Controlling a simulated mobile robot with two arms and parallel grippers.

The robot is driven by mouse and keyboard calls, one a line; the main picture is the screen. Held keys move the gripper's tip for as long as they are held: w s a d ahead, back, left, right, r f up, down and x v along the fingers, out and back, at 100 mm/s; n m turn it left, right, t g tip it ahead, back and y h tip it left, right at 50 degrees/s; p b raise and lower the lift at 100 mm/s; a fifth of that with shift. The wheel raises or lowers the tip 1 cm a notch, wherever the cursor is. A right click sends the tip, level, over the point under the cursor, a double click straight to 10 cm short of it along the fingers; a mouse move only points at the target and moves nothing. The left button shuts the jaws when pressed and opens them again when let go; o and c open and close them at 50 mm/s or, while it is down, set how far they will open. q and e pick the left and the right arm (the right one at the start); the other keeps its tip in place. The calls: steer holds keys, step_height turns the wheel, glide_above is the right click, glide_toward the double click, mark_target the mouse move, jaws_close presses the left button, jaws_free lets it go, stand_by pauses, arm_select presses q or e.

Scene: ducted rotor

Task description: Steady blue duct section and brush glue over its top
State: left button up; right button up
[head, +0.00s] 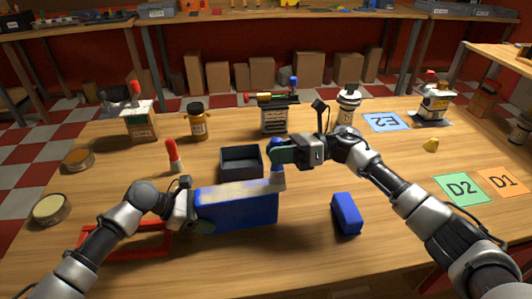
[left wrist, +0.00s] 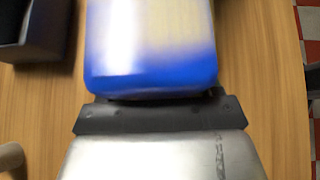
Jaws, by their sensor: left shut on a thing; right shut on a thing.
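The blue duct section (head: 238,212) stands on the table in the middle of the head view, with a pale, patchy coat along its top. My left gripper (head: 194,206) is shut on its left end. In the left wrist view the duct section (left wrist: 150,50) reaches away from the gripper, its top cream-coloured with a blue near edge. My right gripper (head: 280,153) is shut on a brush (head: 278,178) with a blue handle. The brush points down, its pale bristles at the right end of the duct section's top; whether they touch cannot be told.
A dark open tray (head: 241,149) stands just behind the duct section. A smaller blue block (head: 346,213) lies to the right, and a red frame (head: 125,240) lies by my left arm. A red-tipped tube (head: 174,157) and round tins (head: 50,209) are at the left.

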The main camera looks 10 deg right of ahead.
steer(key=shift+s+a, duration=0.15)
steer(key=shift+a, duration=2.45)
steer(key=shift+s+a, duration=0.2)
steer(key=shift+a, duration=2.45)
steer(key=shift+s+a, duration=0.15)
steer(key=shift+a, duration=2.45)
steer(key=shift+a+r, duration=0.2)
step_height(320, 180, up, 8)
steer(key=shift+f, duration=0.15)
steer(key=shift+d+f+n+t+y, duration=0.1)
steer(key=shift+f+n+t+y, duration=0.15)
steer(key=shift+n+y, duration=0.6)
steer(key=shift+d+f+n+t+y, duration=0.15)
steer(key=shift+n+t+y, duration=0.1)
steer(key=shift+n+y, duration=0.6)
